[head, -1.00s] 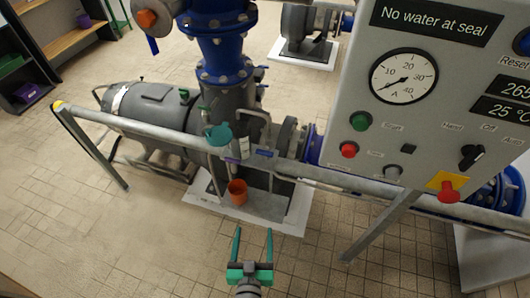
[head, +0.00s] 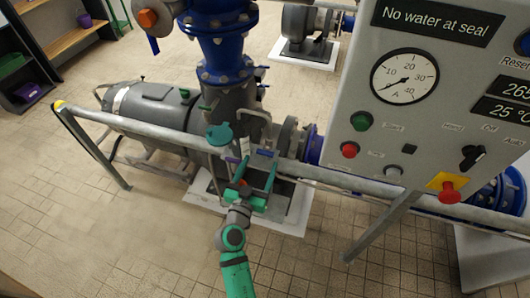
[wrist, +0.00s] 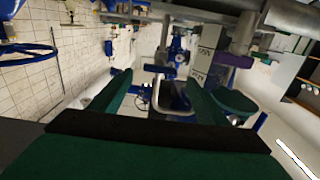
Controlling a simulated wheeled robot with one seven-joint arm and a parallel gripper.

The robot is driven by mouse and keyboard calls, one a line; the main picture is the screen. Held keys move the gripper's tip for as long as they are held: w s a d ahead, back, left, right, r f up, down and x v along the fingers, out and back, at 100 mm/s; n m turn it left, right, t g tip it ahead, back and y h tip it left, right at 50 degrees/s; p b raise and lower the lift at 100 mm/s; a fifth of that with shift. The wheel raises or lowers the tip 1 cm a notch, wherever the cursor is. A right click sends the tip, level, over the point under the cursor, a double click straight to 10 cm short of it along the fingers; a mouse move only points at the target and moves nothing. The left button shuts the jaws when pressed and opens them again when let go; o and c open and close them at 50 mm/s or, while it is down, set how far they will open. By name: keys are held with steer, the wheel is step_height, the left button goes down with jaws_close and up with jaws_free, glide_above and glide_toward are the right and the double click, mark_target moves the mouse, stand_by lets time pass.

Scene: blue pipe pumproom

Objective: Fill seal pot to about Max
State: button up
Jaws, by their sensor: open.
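My gripper (head: 258,172) is open, with its teal fingers pointing at the pump beyond the rail. An orange cup (head: 241,183), mostly hidden behind my gripper, stands on the pump's base. A teal round lid or cap (head: 219,134) is beside the pump column, left of my fingers; it seems to belong to the seal pot, whose body and water level I cannot make out. In the wrist view, my open fingers (wrist: 160,80) frame a dark hollow shape (wrist: 172,97), which I cannot identify. A dark green disc (wrist: 238,100) lies right of the right finger.
A grey rail (head: 150,130) crosses in front of the pump (head: 228,110). The control panel (head: 425,120) at right reads "No water at seal" and has green, red and black controls. Shelves (head: 70,40) stand at far left. The tiled floor (head: 120,240) in front is clear.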

mark_target(264, 154)
steer(key=x, duration=0.6)
steer(key=shift+w, duration=0.25)
steer(key=c, duration=1)
